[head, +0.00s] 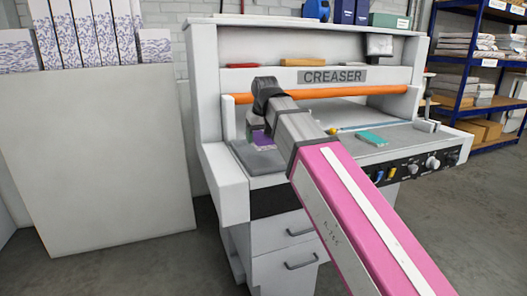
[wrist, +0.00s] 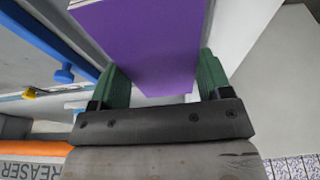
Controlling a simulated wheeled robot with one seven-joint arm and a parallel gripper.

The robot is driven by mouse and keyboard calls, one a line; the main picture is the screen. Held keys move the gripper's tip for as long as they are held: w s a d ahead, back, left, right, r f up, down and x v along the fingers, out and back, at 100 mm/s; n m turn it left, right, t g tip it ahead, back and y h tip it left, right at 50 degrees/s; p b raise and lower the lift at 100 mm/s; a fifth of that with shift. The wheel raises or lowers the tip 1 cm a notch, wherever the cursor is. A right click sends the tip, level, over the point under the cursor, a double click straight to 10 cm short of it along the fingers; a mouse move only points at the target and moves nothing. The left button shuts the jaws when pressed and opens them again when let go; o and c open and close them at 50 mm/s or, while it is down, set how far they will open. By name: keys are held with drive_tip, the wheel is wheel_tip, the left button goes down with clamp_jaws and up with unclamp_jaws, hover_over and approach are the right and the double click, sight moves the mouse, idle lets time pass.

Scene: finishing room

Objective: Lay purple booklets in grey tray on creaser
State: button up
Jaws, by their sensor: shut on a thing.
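A purple booklet (wrist: 150,50) is held between the green finger pads of my gripper (wrist: 163,85) in the wrist view. In the head view the gripper (head: 258,124) points down at the left end of the creaser (head: 335,76), with a bit of purple (head: 263,141) below it. A flat dark grey surface, seemingly the grey tray (head: 245,157), lies under it on the left of the creaser's bed. My arm hides part of this area. I cannot tell whether the booklet touches the tray.
A teal piece (head: 371,137) lies on the bed to the right, near a thin blue rod with a yellow end (head: 333,131). An orange bar (head: 340,92) crosses the creaser above the bed. A white side wall (head: 224,165) bounds the left. Blue shelving (head: 475,50) stands at right.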

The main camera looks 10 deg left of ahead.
hover_over(263, 156)
wheel_tip(263, 156, down, 4)
drive_tip(key=shift+s+d+r, duration=0.1)
drive_tip(key=shift+s+r, duration=0.05)
drive_tip(key=shift+r, duration=0.1)
drive_tip(key=shift+f, duration=2.05)
drive_tip(key=shift+f, duration=0.2)
drive_tip(key=o, duration=1)
drive_tip(key=shift+d, duration=0.1)
drive_tip(key=shift+o, duration=0.2)
drive_tip(key=shift+s+f, duration=0.1)
